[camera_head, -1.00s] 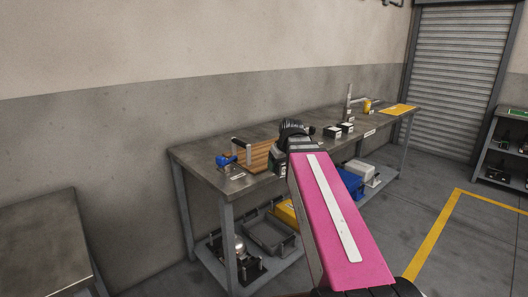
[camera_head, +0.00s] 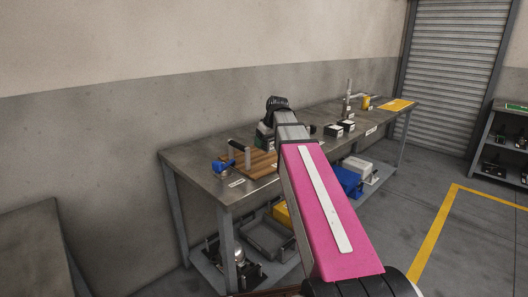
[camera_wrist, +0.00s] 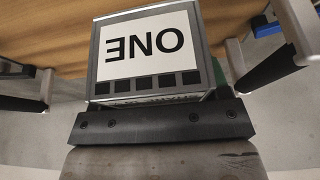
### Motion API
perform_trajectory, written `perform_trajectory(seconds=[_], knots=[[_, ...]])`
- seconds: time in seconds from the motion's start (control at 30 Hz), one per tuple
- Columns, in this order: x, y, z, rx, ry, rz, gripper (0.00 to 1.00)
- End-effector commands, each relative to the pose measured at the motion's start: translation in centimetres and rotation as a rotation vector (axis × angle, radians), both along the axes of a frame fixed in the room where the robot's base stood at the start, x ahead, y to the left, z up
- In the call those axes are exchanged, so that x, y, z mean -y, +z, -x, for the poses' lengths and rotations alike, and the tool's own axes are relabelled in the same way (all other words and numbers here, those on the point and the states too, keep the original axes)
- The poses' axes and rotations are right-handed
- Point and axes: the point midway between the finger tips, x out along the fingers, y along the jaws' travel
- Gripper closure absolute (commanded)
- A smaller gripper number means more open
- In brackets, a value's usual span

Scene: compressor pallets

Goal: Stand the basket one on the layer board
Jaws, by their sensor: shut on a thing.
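The basket one (camera_wrist: 150,50) is a grey-framed box with a white label reading ONE, upside down in the wrist view, above a row of dark squares. My gripper (camera_wrist: 160,122) is shut on it; the fingertips are not clearly visible. The brown wooden layer board (camera_head: 262,165) lies on the workbench and also shows behind the basket in the wrist view (camera_wrist: 60,28). In the head view, my gripper (camera_head: 265,130) is small and partly hidden by my arm, above the board's far right side. A gap under the basket cannot be judged.
Posts with black grips stand by the board, one in the head view (camera_head: 240,152) and two flanking the basket in the wrist view. A blue item (camera_head: 221,167) sits left of the board. Dark boxes (camera_head: 340,128) stand farther right on the workbench (camera_head: 195,160).

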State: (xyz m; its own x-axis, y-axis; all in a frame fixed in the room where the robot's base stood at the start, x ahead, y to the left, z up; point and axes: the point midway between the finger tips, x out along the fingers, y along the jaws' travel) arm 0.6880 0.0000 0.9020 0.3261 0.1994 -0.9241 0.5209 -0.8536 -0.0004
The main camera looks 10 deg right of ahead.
Motion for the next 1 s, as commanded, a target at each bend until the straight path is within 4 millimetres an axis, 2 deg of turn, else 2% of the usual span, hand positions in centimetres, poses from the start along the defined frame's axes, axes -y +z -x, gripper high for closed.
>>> perform_trajectory(seconds=[0.03, 0.1, 0.23, 0.43, 0.7, 1.0], knots=[[-0.1, -0.5, -1.2, 0.0, 0.0, 0.0, 0.7], [-0.1, -1.0, -2.0, 0.001, 0.0, -0.001, 0.7], [-0.2, -1.6, -2.8, 0.0, 0.0, 0.0, 0.7], [-0.2, -2.5, -2.9, 0.001, 0.0, 0.0, 0.7], [-0.2, -5.6, -2.9, 0.001, 0.0, -0.001, 0.7], [-0.2, -5.8, -2.9, 0.001, 0.0, 0.0, 0.7]])
